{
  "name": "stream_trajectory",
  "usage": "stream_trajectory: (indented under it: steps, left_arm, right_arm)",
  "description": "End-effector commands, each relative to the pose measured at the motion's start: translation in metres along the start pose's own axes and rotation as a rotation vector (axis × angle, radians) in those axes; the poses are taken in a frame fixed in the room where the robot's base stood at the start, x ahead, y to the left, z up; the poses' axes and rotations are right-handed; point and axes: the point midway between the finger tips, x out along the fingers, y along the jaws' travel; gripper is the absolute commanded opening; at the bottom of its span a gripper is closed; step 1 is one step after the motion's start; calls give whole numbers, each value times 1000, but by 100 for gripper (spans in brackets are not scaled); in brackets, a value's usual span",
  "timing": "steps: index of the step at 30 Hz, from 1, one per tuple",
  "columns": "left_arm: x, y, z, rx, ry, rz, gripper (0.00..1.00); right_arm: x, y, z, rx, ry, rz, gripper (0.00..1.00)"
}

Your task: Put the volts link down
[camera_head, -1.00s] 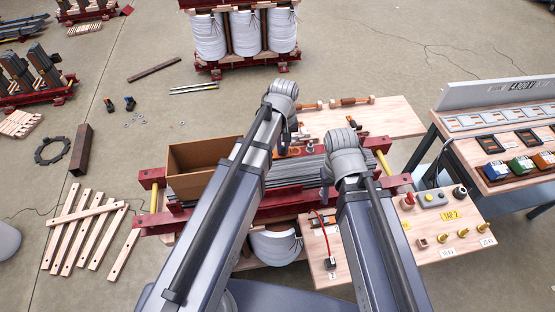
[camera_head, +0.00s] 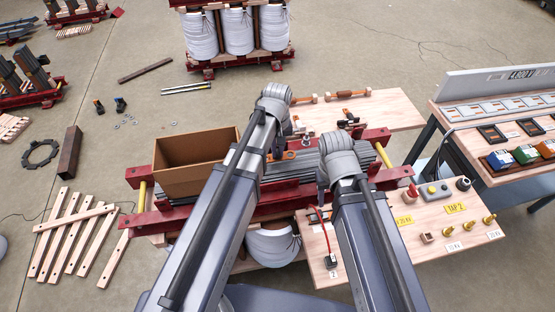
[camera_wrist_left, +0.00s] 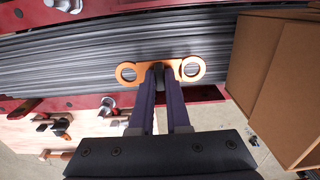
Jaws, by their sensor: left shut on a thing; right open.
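My left gripper (camera_wrist_left: 160,72) is shut on a copper-coloured link (camera_wrist_left: 142,68) with a ring at each end, gripped by its middle. In the wrist view the link lies across the picture over the grey laminated core (camera_wrist_left: 60,75). I cannot tell whether it touches the core. In the head view the left gripper (camera_head: 279,148) and the orange link (camera_head: 290,155) show over the core's back part, right of the cardboard box. My right gripper (camera_head: 322,190) is open over the right part of the core, its fingers partly hidden by its wrist.
The open cardboard box (camera_head: 195,175) stands on the left of the core, close to the left gripper. Red clamp beams (camera_head: 280,205) run along the core. A wooden board (camera_head: 390,108) with tools lies behind. A terminal panel (camera_head: 410,235) is at front right.

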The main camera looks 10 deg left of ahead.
Motion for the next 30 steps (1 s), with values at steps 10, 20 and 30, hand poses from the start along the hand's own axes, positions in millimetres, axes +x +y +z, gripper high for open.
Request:
stream_trajectory:
  steps: [10,20,30]
  left_arm:
    - [38,0,0,0,0,0,0]
    - [37,0,0,0,0,0,0]
    - [38,0,0,0,0,0,43]
  right_arm:
    - [38,-4,-2,0,0,0,50]
    - [37,-4,-2,0,0,0,50]
    - [38,-4,-2,0,0,0,50]
